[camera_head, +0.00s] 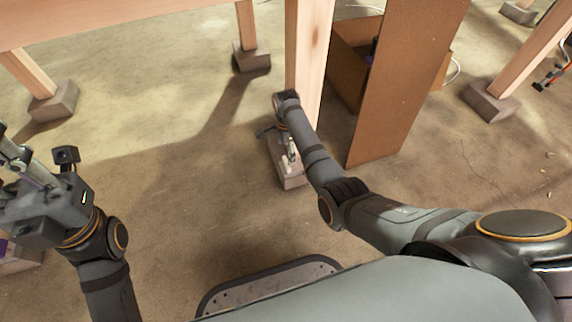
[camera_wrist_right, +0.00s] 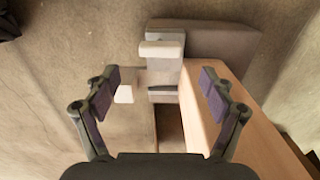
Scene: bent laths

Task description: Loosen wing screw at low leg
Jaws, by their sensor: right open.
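The wooden leg (camera_head: 306,60) stands on a concrete block (camera_head: 292,181), at the centre top of the head view. In the right wrist view the leg (camera_wrist_right: 235,115) runs down the right side. A pale grey metal fitting (camera_wrist_right: 165,72) sits beside it on the block (camera_wrist_right: 215,45). A small light tab (camera_wrist_right: 124,93) sticks out left of the fitting; I cannot tell surely whether it is the wing screw. My right gripper (camera_head: 290,152) is low beside the leg. Its fingers (camera_wrist_right: 155,90) are open, with the tab and fitting between and beyond them. My left gripper (camera_head: 14,150) is raised at the left edge, partly cut off.
A brown board (camera_head: 405,85) leans upright right of the leg, before a cardboard box (camera_head: 350,50). Other legs stand on blocks (camera_head: 252,57), (camera_head: 490,101), (camera_head: 55,102). An orange-handled tool (camera_head: 555,75) lies far right.

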